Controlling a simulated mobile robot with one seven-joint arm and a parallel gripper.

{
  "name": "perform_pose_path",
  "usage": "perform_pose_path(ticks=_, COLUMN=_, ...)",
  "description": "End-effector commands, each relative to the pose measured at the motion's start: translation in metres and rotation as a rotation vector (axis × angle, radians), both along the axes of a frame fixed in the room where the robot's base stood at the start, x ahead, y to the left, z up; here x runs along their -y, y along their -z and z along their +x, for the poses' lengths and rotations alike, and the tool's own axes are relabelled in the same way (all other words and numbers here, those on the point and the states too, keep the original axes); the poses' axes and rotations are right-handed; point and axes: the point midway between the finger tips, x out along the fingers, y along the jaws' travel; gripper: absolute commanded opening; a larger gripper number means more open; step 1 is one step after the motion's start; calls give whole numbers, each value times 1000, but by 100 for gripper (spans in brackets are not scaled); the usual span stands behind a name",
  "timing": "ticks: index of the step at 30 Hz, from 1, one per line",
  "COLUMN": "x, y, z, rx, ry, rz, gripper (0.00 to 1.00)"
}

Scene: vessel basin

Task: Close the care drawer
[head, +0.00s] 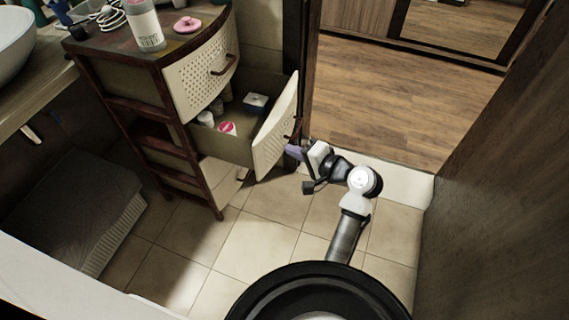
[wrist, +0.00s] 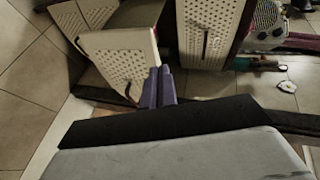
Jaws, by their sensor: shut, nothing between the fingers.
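The care drawer (head: 272,137) is the open drawer of the dark-red wooden cabinet, below a closed drawer. It sticks out to the right, with its white perforated front and a dark handle facing right. In the wrist view the purple fingertips (wrist: 158,74) overlap the right edge of the perforated drawer front (wrist: 121,60). I cannot tell whether they touch it.
The closed upper drawer (head: 202,72) is just above. A bottle (head: 145,25) and a pink item (head: 187,25) stand on the cabinet top. A dark door frame (head: 301,60) rises behind the drawer. The tiled floor (head: 255,240) in front is clear.

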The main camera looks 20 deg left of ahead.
Motion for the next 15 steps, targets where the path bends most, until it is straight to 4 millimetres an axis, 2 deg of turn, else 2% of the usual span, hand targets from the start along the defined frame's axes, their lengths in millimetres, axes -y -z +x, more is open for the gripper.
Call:
perform_pose_path(ticks=1, x=10, y=12, z=-8, rx=-49, ry=-10, rz=15, gripper=0)
perform_pose_path(ticks=3, x=18, y=21, z=-16, rx=-94, ry=-24, rz=30, gripper=0)
perform_pose_path(ticks=7, x=20, y=26, z=-21, rx=-127, ry=-38, rz=43, gripper=0)
perform_pose_path(ticks=11, x=6, y=30, z=-16, rx=-127, ry=-40, rz=42, gripper=0)
perform_pose_path(ticks=15, x=-19, y=38, z=-8, rx=-127, ry=-41, rz=41, gripper=0)
